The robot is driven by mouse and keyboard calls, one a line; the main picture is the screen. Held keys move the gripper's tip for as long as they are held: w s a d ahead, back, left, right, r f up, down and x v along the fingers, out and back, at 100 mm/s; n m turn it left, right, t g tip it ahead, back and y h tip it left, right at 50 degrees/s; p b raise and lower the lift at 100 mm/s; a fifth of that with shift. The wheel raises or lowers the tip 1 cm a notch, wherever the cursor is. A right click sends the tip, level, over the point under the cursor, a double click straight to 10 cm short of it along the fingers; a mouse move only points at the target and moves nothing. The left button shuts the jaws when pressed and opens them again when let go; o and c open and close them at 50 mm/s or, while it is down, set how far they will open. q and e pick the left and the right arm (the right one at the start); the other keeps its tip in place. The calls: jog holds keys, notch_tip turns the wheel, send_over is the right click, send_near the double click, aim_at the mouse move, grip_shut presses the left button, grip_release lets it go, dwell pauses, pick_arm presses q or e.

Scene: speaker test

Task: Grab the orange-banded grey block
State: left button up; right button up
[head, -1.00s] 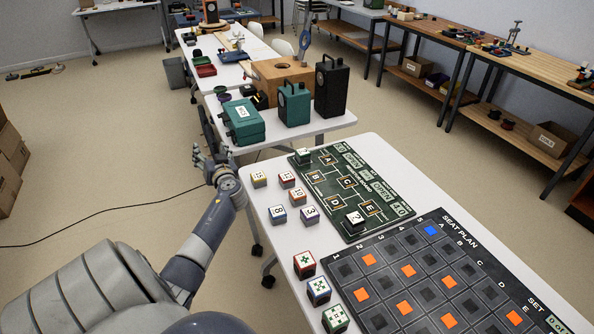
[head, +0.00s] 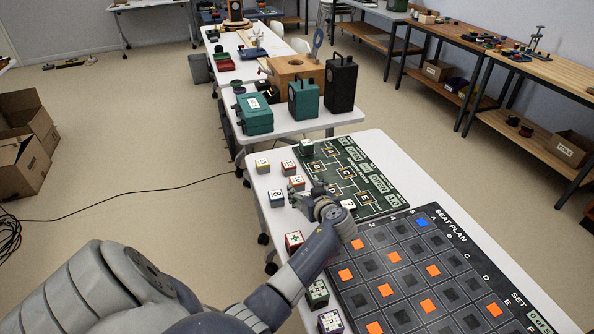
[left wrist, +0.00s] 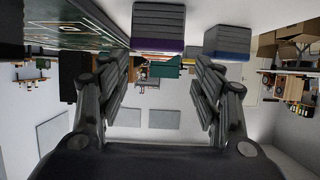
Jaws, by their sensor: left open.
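Several small grey blocks with white tops and coloured bands stand on the near table's left side in the head view. A block with a yellow-to-orange band (head: 262,163) is at the back left, beside a block with a reddish band (head: 289,167). The bands are too small to tell for sure which is orange. My left gripper (head: 309,190) is over the table at the near block group, open. In the left wrist view, it (left wrist: 160,90) holds nothing between its fingers. My right gripper is not in view.
A dark green board (head: 372,198) lies right of the blocks, and a seat plan grid (head: 405,262) nearer. Symbol blocks, one a red-banded block (head: 294,241), stand along the near left edge. Green cases (head: 254,115) are on the table behind.

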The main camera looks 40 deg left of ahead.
aim_at(297, 179)
pick_arm(q)
jog(key=b+x, duration=0.1)
jog(key=x, duration=0.3)
jog(key=shift+w+a+f, duration=0.1)
jog(key=shift+w+a, duration=0.05)
jog(key=shift+a, duration=0.05)
jog(key=shift+w+a+b, duration=0.25)
jog(key=shift+a+b, duration=0.05)
jog(key=shift+b, duration=0.1)
jog(key=b+x, duration=0.1)
jog(key=x, duration=0.2)
jog(key=shift+w+a+b, duration=0.25)
jog(key=shift+a+b, duration=0.1)
jog(key=shift+b, duration=0.05)
jog(key=shift+w+a+f, duration=0.1)
jog(key=shift+w+a, duration=0.15)
jog(key=shift+a, duration=0.1)
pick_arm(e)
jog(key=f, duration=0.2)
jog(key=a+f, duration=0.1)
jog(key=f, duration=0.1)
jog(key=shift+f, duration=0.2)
pick_arm(q)
jog(key=c, duration=1.2)
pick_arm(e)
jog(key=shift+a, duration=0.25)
